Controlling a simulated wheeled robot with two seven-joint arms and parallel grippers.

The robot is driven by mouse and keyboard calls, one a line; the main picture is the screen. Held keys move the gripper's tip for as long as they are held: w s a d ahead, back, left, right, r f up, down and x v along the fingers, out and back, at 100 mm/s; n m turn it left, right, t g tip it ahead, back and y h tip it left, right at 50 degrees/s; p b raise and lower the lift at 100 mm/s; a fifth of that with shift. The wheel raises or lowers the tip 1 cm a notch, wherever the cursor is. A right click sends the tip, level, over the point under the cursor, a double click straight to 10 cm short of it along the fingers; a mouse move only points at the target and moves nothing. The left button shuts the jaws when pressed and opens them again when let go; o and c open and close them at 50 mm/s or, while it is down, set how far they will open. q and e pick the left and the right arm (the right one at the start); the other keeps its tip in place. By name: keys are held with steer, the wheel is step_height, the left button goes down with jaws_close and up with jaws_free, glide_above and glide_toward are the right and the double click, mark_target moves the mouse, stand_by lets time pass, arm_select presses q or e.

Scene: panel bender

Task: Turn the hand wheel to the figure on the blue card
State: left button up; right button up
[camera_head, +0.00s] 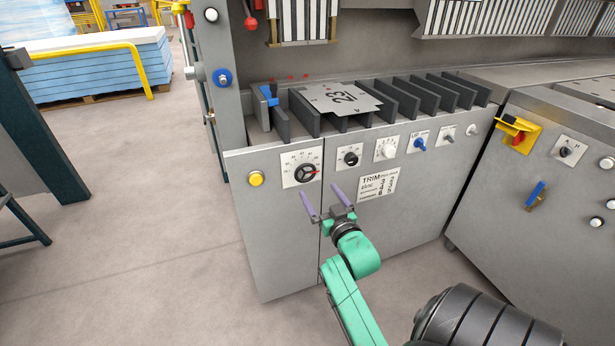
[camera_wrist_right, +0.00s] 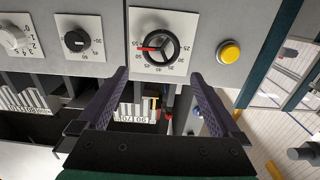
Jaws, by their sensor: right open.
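The hand wheel (camera_head: 305,173) is a black three-spoked wheel on a white, numbered scale plate at the left of the grey machine front. In the right wrist view the wheel (camera_wrist_right: 158,45) appears upside down, with a red pointer towards the left of its scale. My right gripper (camera_head: 320,191) is open and empty, just below and in front of the wheel. Its two purple fingers are spread apart, and in the right wrist view the wheel shows beyond and between their tips (camera_wrist_right: 160,74), apart from them. No blue card can be made out. My left gripper is out of view.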

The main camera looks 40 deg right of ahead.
mark_target(306, 172)
steer(key=x, duration=1)
steer(key=shift+w+d+b, duration=0.1)
steer(key=shift+w+b, duration=0.1)
steer(key=shift+b, duration=0.15)
steer(key=c, duration=1.1)
